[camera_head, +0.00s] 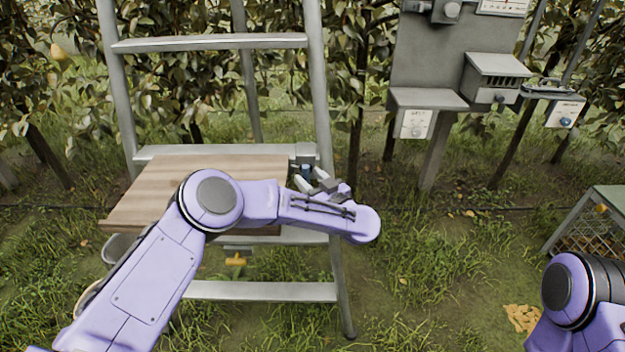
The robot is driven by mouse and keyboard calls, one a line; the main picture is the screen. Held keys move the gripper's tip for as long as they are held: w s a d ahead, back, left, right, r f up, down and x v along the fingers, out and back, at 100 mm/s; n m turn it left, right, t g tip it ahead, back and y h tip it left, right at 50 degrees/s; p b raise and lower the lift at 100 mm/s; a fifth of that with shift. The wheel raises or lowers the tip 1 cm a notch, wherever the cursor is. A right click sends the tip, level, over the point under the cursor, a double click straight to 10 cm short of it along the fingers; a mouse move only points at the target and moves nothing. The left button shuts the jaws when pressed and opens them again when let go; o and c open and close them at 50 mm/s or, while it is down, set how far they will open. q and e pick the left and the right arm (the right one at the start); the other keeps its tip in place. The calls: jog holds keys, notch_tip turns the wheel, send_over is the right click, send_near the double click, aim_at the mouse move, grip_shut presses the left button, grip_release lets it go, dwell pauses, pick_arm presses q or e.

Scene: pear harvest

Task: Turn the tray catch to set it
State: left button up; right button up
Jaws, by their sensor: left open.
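A wooden tray (160,180) rests on a grey stepladder (325,110). A grey bracket (305,150) with a small dark blue part (306,171) is at the tray's right end, by the ladder's right rail; it looks like the tray catch, but its setting cannot be read. My left gripper (311,180) is open right in front of the blue part, its pale fingertips on either side of it; contact cannot be told. My left forearm covers the tray's front right part. A yellow handle (235,261) hangs below the tray. My right gripper is out of view.
A grey post panel (430,60) with small shelves and boxes stands at the back right. A mesh-sided stand (590,225) is at the right edge. A bucket (118,250) hangs at the ladder's left. Grass between ladder and stand is open.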

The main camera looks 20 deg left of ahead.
pick_arm(q)
grip_shut()
jog(key=n+h+p, duration=0.1)
jog(key=r+n+g+h+p, duration=0.1)
jog(key=n, duration=0.1)
jog(key=shift+a, duration=0.1)
jog(key=shift+a+r+n+h+p, duration=0.15)
jog(key=shift+n+h+p, duration=0.4)
jog(key=shift+n+h, duration=0.5)
jog(key=n+h, duration=0.2)
jog(key=shift+s+a+r+n+h, duration=0.1)
jog(key=shift+a+n+h, duration=0.05)
jog(key=shift+n+h, duration=0.15)
jog(key=n+h, duration=0.2)
jog(key=h, duration=0.1)
jog(key=shift+s+a+r+n, duration=0.1)
jog(key=shift+a+n, duration=0.15)
jog(key=shift+n, duration=0.1)
